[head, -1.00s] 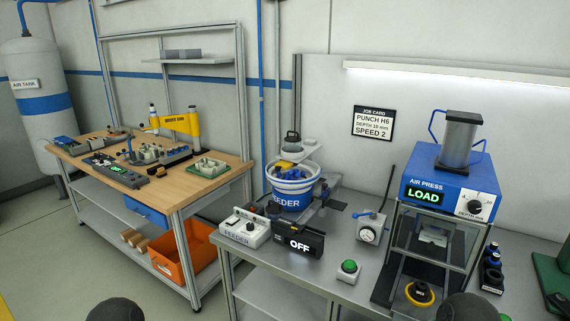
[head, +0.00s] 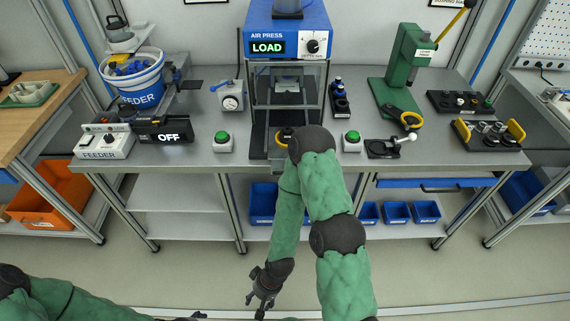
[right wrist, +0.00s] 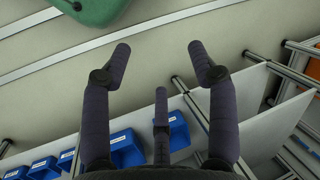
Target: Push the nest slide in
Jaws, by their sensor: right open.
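The air press (head: 286,18) stands at the back of the grey bench with its display reading LOAD. The nest slide's yellow-and-dark front part (head: 283,135) shows at the foot of the press, outside its guard frame. My right arm covers part of it. My right gripper (head: 257,302) hangs low in front of the bench, well away from the slide. In the right wrist view its fingers (right wrist: 158,56) are spread and empty above the floor. Dark tips of my left gripper (head: 190,317) just show at the bottom edge; their opening is unclear.
Green buttons (head: 222,142) and (head: 351,141) flank the press base. A small fixture with a lever (head: 383,148) sits to the right, before a green arbor press (head: 407,65). The feeder (head: 133,80) is at left. Blue bins (head: 397,212) are under the bench.

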